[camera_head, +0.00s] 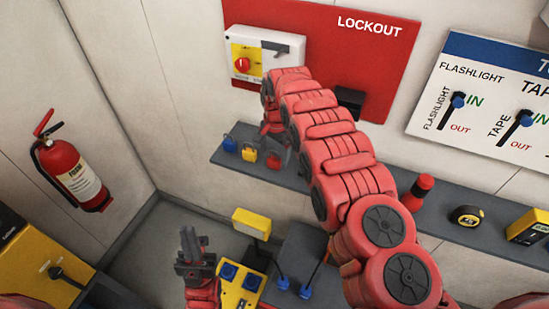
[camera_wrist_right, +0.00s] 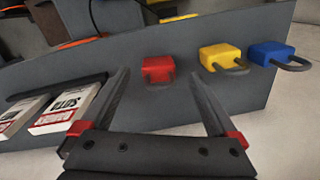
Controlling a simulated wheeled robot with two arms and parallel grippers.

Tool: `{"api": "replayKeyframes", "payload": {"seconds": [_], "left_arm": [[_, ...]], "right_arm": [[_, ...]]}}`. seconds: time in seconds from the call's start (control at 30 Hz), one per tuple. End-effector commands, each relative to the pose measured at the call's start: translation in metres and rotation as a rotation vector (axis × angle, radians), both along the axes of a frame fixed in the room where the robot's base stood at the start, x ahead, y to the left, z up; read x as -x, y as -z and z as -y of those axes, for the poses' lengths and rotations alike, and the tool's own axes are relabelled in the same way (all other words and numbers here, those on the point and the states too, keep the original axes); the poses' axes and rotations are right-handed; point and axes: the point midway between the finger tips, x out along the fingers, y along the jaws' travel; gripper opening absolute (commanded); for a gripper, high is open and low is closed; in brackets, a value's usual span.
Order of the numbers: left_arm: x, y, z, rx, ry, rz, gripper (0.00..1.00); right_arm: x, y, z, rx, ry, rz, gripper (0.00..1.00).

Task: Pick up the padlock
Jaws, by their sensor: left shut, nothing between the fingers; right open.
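Three padlocks lie in a row on a grey wall shelf (camera_head: 330,188): a blue padlock (camera_head: 229,144), a yellow padlock (camera_head: 249,155) and a red padlock (camera_head: 273,162). The right wrist view shows the red padlock (camera_wrist_right: 158,66), the yellow padlock (camera_wrist_right: 219,56) and the blue padlock (camera_wrist_right: 270,52). My right gripper (camera_wrist_right: 160,76) is open, its fingers pointing toward the red padlock, which appears between the fingertips; contact cannot be told. In the head view my right arm partly hides that area. My left gripper (camera_head: 190,245) is shut and empty, low and away from the shelf.
A red lockout board (camera_head: 330,60) with a rotary switch box (camera_head: 262,55) hangs above the shelf. White labelled boxes (camera_wrist_right: 65,108) lie left of the red padlock in the wrist view. A red flashlight (camera_head: 417,192) and tape measure (camera_head: 466,216) sit farther right.

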Motion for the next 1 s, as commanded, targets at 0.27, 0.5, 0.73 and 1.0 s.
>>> {"api": "replayKeyframes", "payload": {"seconds": [0.27, 0.5, 0.73, 1.0], "left_arm": [[0.0, -0.019, 0.0, 0.0, 0.0, 0.0, 0.0], [0.0, -0.02, 0.0, 0.0, 0.0, 0.0, 0.0], [0.0, -0.02, 0.0, 0.0, 0.0, 0.0, 0.0], [0.0, -0.02, 0.0, 0.0, 0.0, 0.0, 0.0]], "right_arm": [[0.001, 0.028, -0.001, 0.0, 0.0, 0.0, 0.95], [0.002, 0.036, -0.001, 0.0, 0.0, 0.0, 0.95], [0.002, 0.035, -0.001, 0.001, 0.0, -0.001, 0.78], [0.002, 0.035, -0.001, 0.001, 0.0, -0.001, 0.3]]}}
